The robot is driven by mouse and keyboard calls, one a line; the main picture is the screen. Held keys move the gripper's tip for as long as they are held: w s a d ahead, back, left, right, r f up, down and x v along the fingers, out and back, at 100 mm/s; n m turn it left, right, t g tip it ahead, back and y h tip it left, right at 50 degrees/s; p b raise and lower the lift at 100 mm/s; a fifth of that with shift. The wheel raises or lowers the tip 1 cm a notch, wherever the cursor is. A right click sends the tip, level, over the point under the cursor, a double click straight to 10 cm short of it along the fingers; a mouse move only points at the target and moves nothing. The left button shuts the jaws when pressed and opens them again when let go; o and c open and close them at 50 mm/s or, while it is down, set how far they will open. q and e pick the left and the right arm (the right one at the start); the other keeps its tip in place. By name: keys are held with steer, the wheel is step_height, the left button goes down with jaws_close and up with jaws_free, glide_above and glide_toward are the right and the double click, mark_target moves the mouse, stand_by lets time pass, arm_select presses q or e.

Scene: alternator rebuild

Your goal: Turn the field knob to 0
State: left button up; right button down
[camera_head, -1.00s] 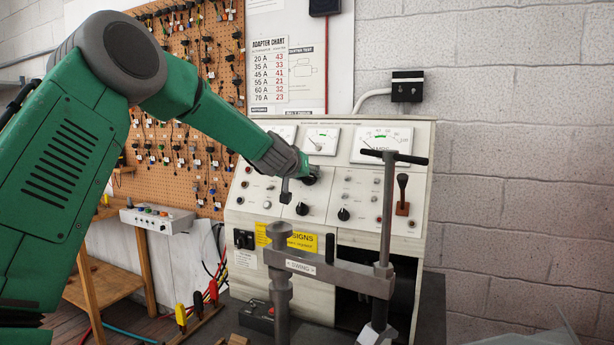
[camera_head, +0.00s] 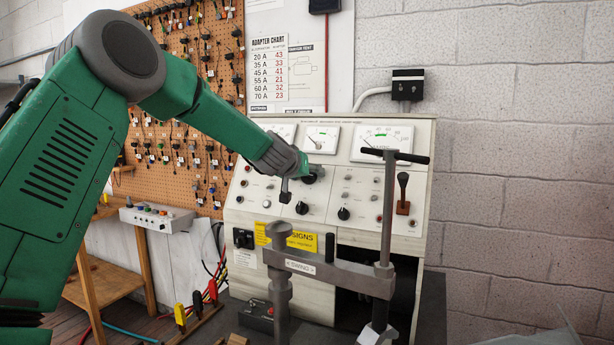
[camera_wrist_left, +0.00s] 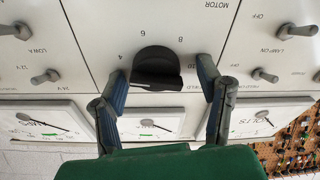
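The black field knob (camera_head: 314,174) is on the sloped front panel of the test bench (camera_head: 262,205), under the middle meter. In the left wrist view the knob (camera_wrist_left: 157,68) sits between my two left fingers, with the numbers 4, 6, 8 and 10 around it upside down. My left gripper (camera_head: 300,178) is at the knob, with one finger on each side. In the wrist view my left gripper (camera_wrist_left: 164,72) shows a gap between each fingertip and the knob. I cannot tell which number the knob points to. My right gripper is not in view.
Other black knobs (camera_head: 343,213) and small toggle switches are on the panel. A metal clamp with a T-handle post (camera_head: 387,210) stands in front. A red-brown lever (camera_head: 403,207) is at the panel's right. Meters (camera_head: 381,143) line the panel top.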

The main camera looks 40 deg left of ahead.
arm_select(q)
steer(key=shift+s+r, duration=0.2)
steer(key=v, duration=1.1)
steer(key=shift+s, duration=0.15)
steer(key=shift+f, duration=0.15)
steer(key=s+f+m+t+b, duration=0.4)
steer(key=m+t+b, duration=0.1)
steer(key=b, duration=0.1)
steer(key=shift+h, duration=0.3)
steer(key=x, duration=0.4)
steer(key=p+x, duration=0.1)
steer(key=x, duration=0.4)
steer(key=p+x, duration=0.1)
steer(key=x, duration=0.3)
steer(key=shift+w+f, duration=0.25)
steer(key=shift+f, duration=0.05)
